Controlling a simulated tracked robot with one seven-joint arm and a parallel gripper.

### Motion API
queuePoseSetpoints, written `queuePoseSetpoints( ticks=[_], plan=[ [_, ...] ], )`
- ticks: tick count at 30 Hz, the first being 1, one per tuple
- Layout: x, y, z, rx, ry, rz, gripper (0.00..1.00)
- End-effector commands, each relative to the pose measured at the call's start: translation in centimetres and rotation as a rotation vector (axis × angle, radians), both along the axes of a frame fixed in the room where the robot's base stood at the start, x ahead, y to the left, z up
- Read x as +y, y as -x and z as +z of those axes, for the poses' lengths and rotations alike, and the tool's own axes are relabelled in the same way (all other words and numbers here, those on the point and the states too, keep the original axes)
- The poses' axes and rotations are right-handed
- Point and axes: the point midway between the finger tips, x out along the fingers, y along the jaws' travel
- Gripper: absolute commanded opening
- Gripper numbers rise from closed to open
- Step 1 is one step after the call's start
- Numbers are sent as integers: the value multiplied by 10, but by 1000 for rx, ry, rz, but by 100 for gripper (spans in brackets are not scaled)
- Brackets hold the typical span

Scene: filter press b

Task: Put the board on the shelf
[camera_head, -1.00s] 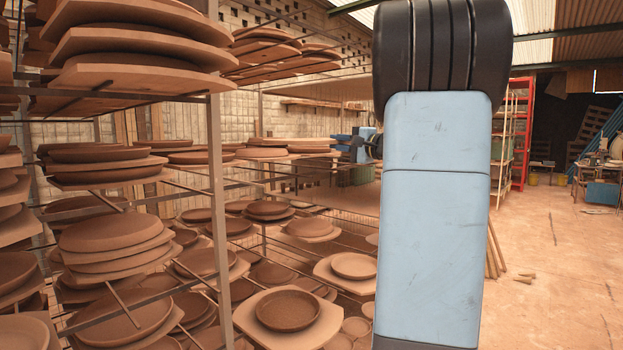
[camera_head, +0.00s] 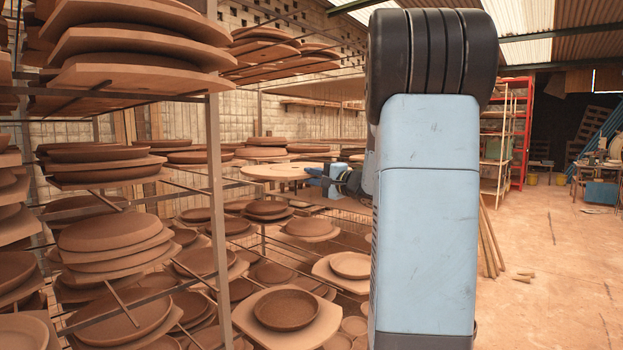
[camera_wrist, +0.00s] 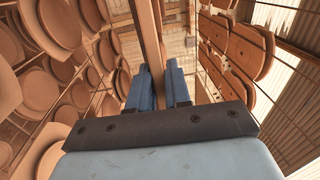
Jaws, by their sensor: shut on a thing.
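The pale tan board (camera_head: 276,172) is held level, seen nearly edge-on, in the middle of the head view. My gripper (camera_head: 318,179) is shut on its right edge; the arm hides part of the gripper. In the wrist view my gripper's two blue fingers (camera_wrist: 160,84) are close together, with the board (camera_wrist: 149,38) between them as a narrow tan strip running away. The shelf rack (camera_head: 217,200) has thin metal rails, and the board appears among its levels. I cannot tell whether the board touches the rails.
Boards with stacked clay plates (camera_head: 110,170) fill the rack on the left. Plates (camera_head: 286,310) also lie on lower levels. An upper level carries a stack (camera_head: 275,50). A red rack (camera_head: 521,130) stands farther back. The floor (camera_head: 560,260) at right is mostly clear.

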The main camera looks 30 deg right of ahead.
Motion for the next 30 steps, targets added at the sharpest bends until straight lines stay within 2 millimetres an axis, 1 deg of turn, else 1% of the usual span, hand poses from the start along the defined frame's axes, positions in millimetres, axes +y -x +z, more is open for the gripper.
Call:
queuePoseSetpoints(
  ticks=[8,9,16,25,28,30],
  plan=[
    [0,0,-2,-5,2,1,0],
    [0,0,-4,-1,1,1,21],
    [0,0,-3,-1,1,1,43],
    [-1,2,-3,-1,1,0,44],
    [-4,9,-4,-1,1,-1,44],
    [-7,18,-5,0,1,-2,44]
  ],
)
